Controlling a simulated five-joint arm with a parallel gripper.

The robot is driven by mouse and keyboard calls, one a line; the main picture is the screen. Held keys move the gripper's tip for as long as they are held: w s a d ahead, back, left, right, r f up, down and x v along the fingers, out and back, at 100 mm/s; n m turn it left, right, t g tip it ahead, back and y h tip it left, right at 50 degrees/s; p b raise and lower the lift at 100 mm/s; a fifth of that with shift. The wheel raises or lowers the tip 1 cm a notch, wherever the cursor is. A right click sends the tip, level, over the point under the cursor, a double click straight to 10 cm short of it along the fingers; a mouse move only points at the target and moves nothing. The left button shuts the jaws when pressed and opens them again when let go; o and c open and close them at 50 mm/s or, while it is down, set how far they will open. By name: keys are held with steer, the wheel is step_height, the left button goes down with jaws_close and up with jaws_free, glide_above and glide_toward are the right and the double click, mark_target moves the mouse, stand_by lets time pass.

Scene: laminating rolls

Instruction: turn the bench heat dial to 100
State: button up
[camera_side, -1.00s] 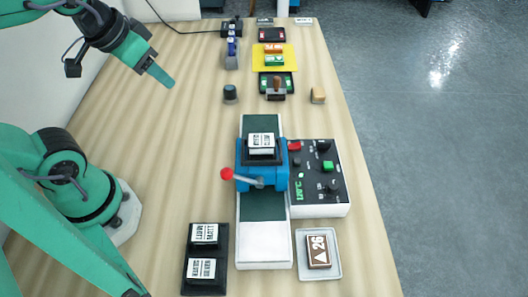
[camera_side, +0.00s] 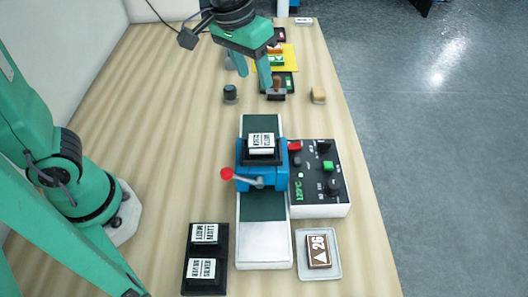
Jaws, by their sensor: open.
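The control box (camera_side: 318,204) has a black top and sits right of the blue laminating press (camera_side: 246,177). Its black dial (camera_side: 333,187) near the front right has tiny markings that I cannot read. Another black knob (camera_side: 324,146) is at the back; I cannot tell from labels which is the heat dial. A green display (camera_side: 305,191) seems to read about 125°C, but the digits are small. My gripper (camera_side: 252,68) is open and empty, fingers pointing down, over the far part of the bench, well behind the box and apart from it.
The press has a red-knobbed lever (camera_side: 227,174). A black rack (camera_side: 204,281) with white label blocks stands front left, and a white tray (camera_side: 333,272) with a brown "26" block front right. A dark stamp (camera_side: 276,92), black cylinder (camera_side: 230,95) and wooden block (camera_side: 318,95) stand behind the press.

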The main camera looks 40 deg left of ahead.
steer(key=w+d+f+g, duration=0.1)
steer(key=w+d+f, duration=0.1)
steer(key=d, duration=0.3)
steer(key=w+d+f, duration=0.1)
steer(key=d+f, duration=0.2)
steer(key=d, duration=0.3)
steer(key=g+y, duration=0.1)
glide_above(334, 185)
step_height(334, 185, down, 6)
steer(key=shift+r, duration=0.1)
steer(key=shift+f, duration=3.95)
steer(key=c, duration=1)
